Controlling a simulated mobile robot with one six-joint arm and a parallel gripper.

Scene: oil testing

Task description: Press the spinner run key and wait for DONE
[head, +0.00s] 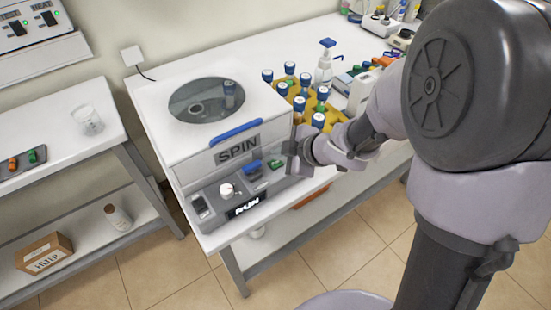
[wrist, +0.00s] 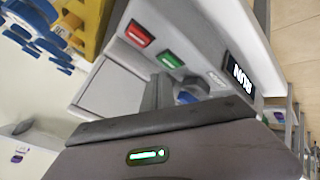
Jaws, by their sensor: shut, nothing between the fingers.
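The spinner (head: 200,130) is a white box marked SPIN, with its round glass lid down and a blue handle on its front. My gripper (head: 291,152) is shut and empty at the panel's right end. Contact is unclear; the display's text is unreadable.
A yellow rack (head: 338,117) of blue-capped bottles stands right of the spinner, close behind my gripper. A pump bottle (head: 325,65) stands beyond it. A side shelf at left holds a glass beaker (head: 87,120). Floor in front of the table is clear.

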